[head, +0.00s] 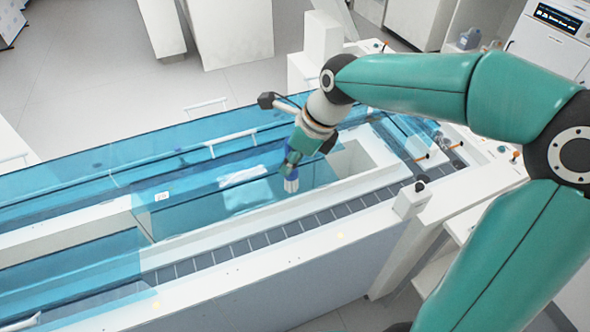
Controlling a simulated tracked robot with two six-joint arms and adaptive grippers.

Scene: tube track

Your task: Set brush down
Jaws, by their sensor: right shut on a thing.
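My right gripper (296,166) is low over the tube track (250,248), inside its blue see-through covers. The gripper is shut on the brush (291,186), of which a small blue and white end shows pointing down. The rest of the brush is hidden by the gripper. I cannot tell whether the brush tip touches the surface below. My right arm reaches in from the right side. My left gripper is not in view.
Blue see-through panels (60,245) cover much of the track. A dark segmented strip (325,217) runs along its near side. A white block (411,200) stands at the near right edge. White cabinets (232,30) stand behind, with open floor at upper left.

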